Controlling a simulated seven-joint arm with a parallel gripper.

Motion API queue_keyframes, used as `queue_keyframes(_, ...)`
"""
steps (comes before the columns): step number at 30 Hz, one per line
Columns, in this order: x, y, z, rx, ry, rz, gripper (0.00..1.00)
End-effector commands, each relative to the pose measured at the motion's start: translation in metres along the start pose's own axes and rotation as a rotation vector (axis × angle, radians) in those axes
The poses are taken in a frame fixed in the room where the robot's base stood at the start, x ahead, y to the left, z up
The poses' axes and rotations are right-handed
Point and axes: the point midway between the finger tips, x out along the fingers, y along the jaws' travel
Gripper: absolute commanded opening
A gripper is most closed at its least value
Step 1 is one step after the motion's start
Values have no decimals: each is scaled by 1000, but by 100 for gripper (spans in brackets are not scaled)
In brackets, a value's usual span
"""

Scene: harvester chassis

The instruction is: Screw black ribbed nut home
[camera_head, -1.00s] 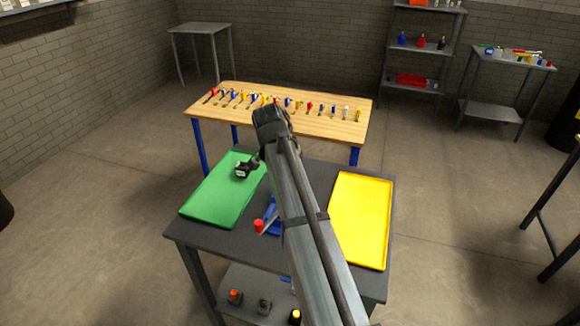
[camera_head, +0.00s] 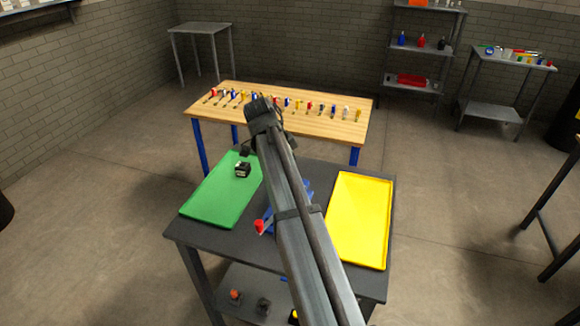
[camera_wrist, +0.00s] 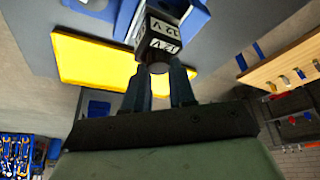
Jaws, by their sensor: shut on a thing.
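My gripper (camera_wrist: 160,82) is shut on a dark block with white "12 V" labels (camera_wrist: 160,38). A dark round part of it shows between the fingertips. In the head view the block (camera_head: 243,170) is over the green tray (camera_head: 212,205), below the end of my arm. I cannot tell whether it touches the tray. A blue fixture with a red end (camera_head: 260,227) stands between the trays, partly hidden by my arm. I cannot make out a separate black ribbed nut.
A yellow tray (camera_head: 360,220) lies on the right of the dark table (camera_head: 225,243). Behind stands a wooden table (camera_head: 340,127) with a row of small coloured tools. A lower shelf holds several small parts. The yellow tray looks empty.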

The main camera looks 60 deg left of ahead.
Motion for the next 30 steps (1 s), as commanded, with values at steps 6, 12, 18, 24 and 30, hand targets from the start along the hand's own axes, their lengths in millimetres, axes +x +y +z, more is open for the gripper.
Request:
queue_keyframes(6,0,-2,0,218,-1,92,0)
queue_keyframes(12,0,-1,0,331,-1,139,0)
queue_keyframes(18,0,0,1,340,0,143,0)
queue_keyframes(24,0,-1,0,369,-1,155,0)
queue_keyframes(30,1,0,0,516,-1,216,0)
